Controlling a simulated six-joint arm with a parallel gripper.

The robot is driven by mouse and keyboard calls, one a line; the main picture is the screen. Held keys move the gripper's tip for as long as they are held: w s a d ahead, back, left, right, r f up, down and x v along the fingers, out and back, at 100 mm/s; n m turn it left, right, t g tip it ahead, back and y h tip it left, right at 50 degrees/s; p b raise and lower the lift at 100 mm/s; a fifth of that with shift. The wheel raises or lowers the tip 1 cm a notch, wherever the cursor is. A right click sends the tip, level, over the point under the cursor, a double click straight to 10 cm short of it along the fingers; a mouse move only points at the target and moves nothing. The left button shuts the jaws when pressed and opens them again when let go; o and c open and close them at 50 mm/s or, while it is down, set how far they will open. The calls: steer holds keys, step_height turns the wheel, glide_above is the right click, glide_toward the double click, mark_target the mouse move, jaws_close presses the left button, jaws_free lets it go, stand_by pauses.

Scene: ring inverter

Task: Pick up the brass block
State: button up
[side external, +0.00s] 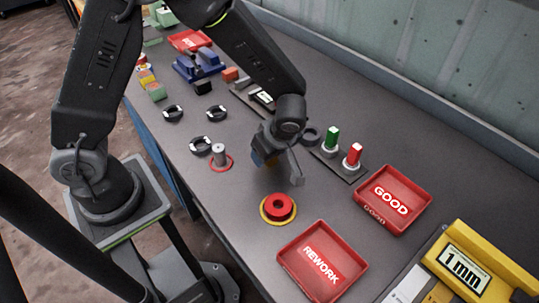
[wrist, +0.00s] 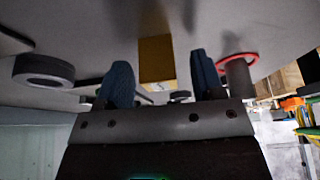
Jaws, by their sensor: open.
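The brass block (wrist: 157,58) shows in the wrist view as a gold-yellow box standing on the grey table, in the gap between my fingertips. In the side external view it is mostly or wholly hidden behind my gripper (side external: 276,163). My gripper (wrist: 161,72) is open, with a blue pad on each side of the block in the picture. A gap shows on both sides, so the fingers are not seen touching it. My gripper is low over the middle of the table, pointing down at a slant.
A grey peg (side external: 219,153) in a red circle stands left of my gripper; black rings (side external: 200,147) lie near it. Green (side external: 332,138) and red (side external: 353,156) switches and the GOOD tray (side external: 393,199) are right. The REWORK tray (side external: 322,262) is nearer.

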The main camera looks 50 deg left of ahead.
steer(key=shift+c, duration=0.2)
jaws_close()
steer(key=shift+r, duration=0.1)
